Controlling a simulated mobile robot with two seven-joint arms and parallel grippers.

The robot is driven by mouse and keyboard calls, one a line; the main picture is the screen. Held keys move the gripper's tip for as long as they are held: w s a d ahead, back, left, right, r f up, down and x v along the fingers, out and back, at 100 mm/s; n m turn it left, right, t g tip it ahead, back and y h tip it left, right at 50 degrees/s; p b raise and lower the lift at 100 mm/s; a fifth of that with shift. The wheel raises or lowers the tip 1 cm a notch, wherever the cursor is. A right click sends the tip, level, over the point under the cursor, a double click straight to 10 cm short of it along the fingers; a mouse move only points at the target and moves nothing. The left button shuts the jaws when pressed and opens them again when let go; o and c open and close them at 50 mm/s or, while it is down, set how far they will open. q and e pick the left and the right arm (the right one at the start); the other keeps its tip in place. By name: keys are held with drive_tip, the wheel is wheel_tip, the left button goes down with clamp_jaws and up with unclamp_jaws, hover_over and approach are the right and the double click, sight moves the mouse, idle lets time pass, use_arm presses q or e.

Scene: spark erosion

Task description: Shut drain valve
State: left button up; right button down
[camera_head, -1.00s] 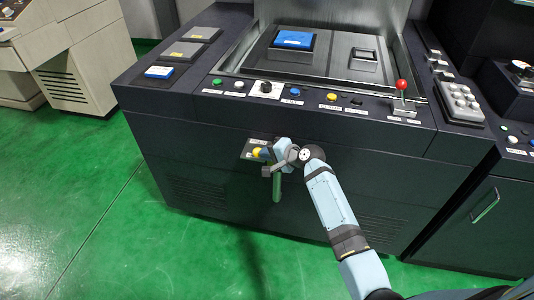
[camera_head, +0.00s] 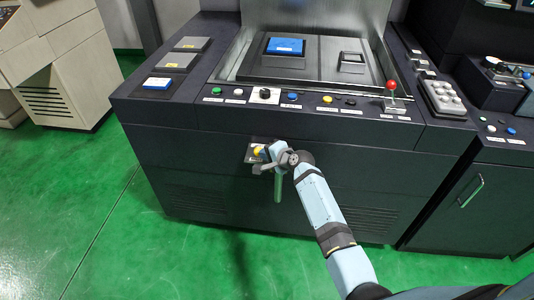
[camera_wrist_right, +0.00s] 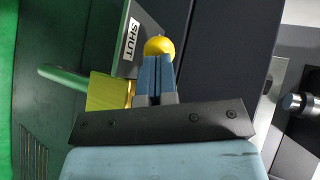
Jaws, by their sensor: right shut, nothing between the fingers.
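The drain valve sits on the dark front of the machine. Its green spout (camera_head: 278,189) hangs down, and its yellow knob (camera_head: 258,151) shows beside my right gripper (camera_head: 267,158). In the right wrist view the yellow knob (camera_wrist_right: 159,47) is just beyond the tips of my right gripper (camera_wrist_right: 155,72). Its fingers are together with nothing between them; I cannot tell whether they touch the knob. A brass body (camera_wrist_right: 108,92) with the green spout (camera_wrist_right: 62,76) lies left of the fingers. A plate labelled "SHUT" (camera_wrist_right: 133,33) is behind. My left gripper is not in view.
Above the valve the machine's panel has buttons, such as a yellow one (camera_head: 327,99), and a red-knobbed lever (camera_head: 391,86). A cabinet handle (camera_head: 472,191) is at the right. Green floor (camera_head: 90,200) is open at the left.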

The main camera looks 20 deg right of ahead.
drive_tip(key=shift+w+a+r+m+h+p, duration=0.1)
drive_tip(key=shift+w+a+m+h+p, duration=0.05)
drive_tip(key=shift+w+m+h+p, duration=0.2)
drive_tip(key=shift+w, duration=0.15)
drive_tip(key=shift+w+a+p, duration=0.15)
drive_tip(key=shift+w+p, duration=0.25)
drive_tip(key=shift+w, duration=0.3)
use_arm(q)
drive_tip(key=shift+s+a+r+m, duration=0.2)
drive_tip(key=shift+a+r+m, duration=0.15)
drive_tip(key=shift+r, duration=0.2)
use_arm(e)
drive_tip(key=shift+w, duration=0.2)
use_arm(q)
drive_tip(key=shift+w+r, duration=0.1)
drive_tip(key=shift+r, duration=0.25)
use_arm(e)
drive_tip(key=shift+w, duration=0.1)
use_arm(q)
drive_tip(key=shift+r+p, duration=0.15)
drive_tip(key=shift+p, duration=0.25)
use_arm(e)
drive_tip(key=shift+a+r, duration=0.1)
drive_tip(key=shift+a, duration=0.05)
